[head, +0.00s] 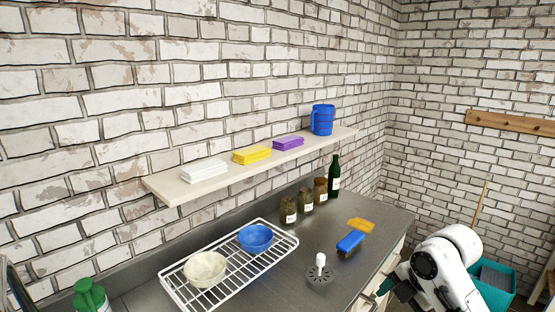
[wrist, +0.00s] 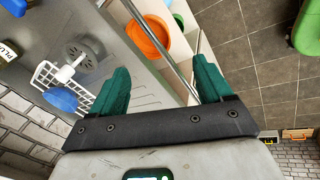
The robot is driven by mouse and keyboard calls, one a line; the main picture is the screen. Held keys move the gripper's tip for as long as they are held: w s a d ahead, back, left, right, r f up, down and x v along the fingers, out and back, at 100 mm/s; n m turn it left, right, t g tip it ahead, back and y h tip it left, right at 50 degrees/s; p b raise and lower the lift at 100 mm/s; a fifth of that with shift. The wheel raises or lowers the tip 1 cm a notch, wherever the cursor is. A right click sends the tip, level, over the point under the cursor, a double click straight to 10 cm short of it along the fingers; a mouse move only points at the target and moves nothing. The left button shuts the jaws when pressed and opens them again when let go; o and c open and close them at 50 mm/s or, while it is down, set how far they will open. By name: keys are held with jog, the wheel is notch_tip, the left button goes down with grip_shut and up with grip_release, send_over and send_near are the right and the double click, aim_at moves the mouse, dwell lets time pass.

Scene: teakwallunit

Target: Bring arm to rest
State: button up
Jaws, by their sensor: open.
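My gripper (wrist: 158,85) is open, its two green fingers wide apart in the wrist view with nothing held between them. In the head view my white arm reaches in at the lower right, and a green finger shows beside the counter's front edge; the rest of the gripper is hidden. A metal bar (wrist: 178,62), apparently a handle, runs between the fingers in the wrist view; I cannot tell whether they touch it. Behind it, an orange bowl (wrist: 147,40) shows in what looks like an open drawer.
The counter (head: 283,284) holds a dish rack (head: 228,285) with a white bowl (head: 205,269) and a blue bowl (head: 255,238), a strainer-like object (head: 320,276) and a blue brush (head: 350,242). A teal bin (head: 497,287) stands right of my arm. The tiled floor (wrist: 254,45) shows free room.

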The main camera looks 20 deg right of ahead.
jog(key=s+a+f+m+y, duration=0.15)
jog(key=a+f+m, duration=0.25)
jog(key=a, duration=0.5)
jog(key=s+a+f+m, duration=0.2)
jog(key=a+f+m, duration=0.25)
jog(key=a, duration=0.45)
jog(key=s+f+m+h, duration=0.1)
jog(key=s+f+m, duration=0.1)
jog(key=s, duration=0.4)
jog(key=s+d+f+m+g+h, duration=0.1)
jog(key=s+f+m, duration=0.1)
jog(key=s+m, duration=0.2)
jog(key=s+f+m+g+h, duration=0.1)
jog(key=s+f+m, duration=0.2)
jog(key=s, duration=0.7)
jog(key=shift+s+d+m, duration=0.15)
jog(key=shift+s+m, duration=0.1)
jog(key=shift+m, duration=0.2)
